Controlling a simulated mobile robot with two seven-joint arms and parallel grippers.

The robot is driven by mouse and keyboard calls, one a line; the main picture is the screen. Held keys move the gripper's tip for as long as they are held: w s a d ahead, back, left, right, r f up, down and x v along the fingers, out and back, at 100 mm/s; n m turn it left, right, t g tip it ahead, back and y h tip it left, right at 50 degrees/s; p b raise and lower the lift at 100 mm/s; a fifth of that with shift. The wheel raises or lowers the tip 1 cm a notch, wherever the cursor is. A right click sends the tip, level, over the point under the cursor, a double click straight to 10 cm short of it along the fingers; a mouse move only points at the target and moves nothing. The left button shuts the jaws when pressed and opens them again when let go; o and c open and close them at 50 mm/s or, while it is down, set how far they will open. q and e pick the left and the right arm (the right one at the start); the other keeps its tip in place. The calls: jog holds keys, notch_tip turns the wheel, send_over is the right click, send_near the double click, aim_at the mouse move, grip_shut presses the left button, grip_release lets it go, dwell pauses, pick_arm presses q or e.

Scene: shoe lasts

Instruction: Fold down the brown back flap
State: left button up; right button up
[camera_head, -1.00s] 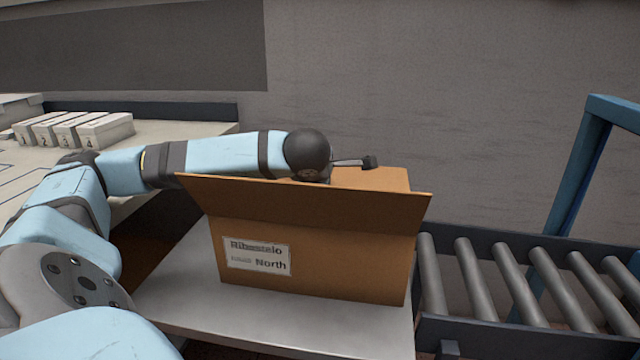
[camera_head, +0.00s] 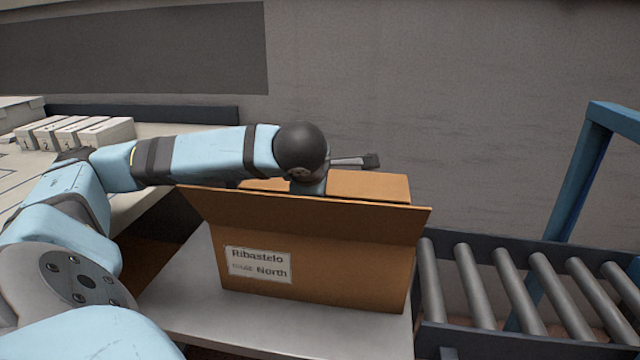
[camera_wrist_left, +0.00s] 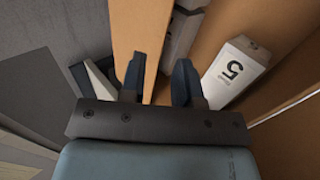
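An open brown carton (camera_head: 340,270) with a white label reading "North" stands on a grey surface. Its near flap (camera_head: 320,220) leans outward toward me. The brown back flap (camera_head: 375,185) shows as a strip beyond the near flap, partly hidden by my wrist. My left gripper (camera_wrist_left: 160,75) is over the carton, fingers apart. In the head view, a finger (camera_head: 355,162) points right, just above the back flap. In the left wrist view a brown board (camera_wrist_left: 140,30), probably that flap, runs up to the fingers; contact cannot be told. My right gripper is out of view.
Several white numbered boxes (camera_head: 105,130) sit on the left table. A roller conveyor (camera_head: 500,285) and a blue frame (camera_head: 575,180) are at the right. A grey wall closes the back.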

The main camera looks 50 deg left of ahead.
pick_arm(q)
jog(key=p+v, duration=0.1)
jog(key=v, duration=0.6)
jog(key=shift+p, duration=0.4)
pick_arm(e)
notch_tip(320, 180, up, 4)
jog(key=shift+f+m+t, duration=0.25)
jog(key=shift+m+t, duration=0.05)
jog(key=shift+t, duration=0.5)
pick_arm(q)
jog(key=shift+r, duration=0.1)
